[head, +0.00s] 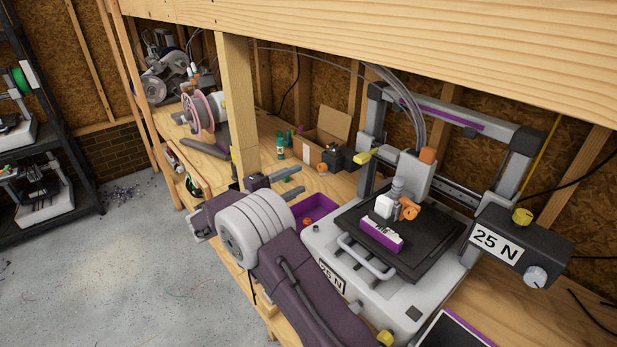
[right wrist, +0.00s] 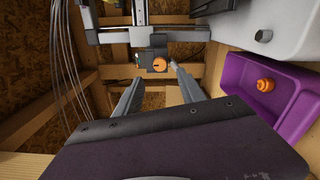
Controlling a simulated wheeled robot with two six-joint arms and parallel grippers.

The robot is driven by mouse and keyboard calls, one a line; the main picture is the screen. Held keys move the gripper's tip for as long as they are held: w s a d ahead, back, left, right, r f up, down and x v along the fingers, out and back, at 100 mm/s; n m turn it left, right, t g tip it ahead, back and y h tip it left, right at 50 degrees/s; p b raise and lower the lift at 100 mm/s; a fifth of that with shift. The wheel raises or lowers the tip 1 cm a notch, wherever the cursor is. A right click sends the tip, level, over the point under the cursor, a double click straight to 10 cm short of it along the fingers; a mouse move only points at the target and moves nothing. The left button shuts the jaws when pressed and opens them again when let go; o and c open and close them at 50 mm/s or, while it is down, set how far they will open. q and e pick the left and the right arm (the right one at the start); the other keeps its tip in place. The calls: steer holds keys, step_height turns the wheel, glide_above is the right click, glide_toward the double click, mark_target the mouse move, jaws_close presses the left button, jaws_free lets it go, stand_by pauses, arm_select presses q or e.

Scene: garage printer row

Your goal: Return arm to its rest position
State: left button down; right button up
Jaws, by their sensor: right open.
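My right arm comes up from the bottom of the head view, with a purple sleeve and a pale grey ribbed wrist. Its gripper (head: 288,184) is open and empty, above the bench beside the wooden post, left of the printer. In the right wrist view the two grey fingers of the gripper (right wrist: 157,88) stand apart with nothing between them. My left gripper is not in view.
The printer (head: 325,230) labelled 25 N stands right of my arm; a purple and white block (head: 381,235) is on its black bed. A purple bin (right wrist: 238,110) holds an orange piece (right wrist: 266,84). A wooden post (head: 238,110) and overhead beam (head: 430,40) bound the space. Open floor (head: 130,270) lies left.

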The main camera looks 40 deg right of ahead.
steer(key=shift+a, duration=0.8)
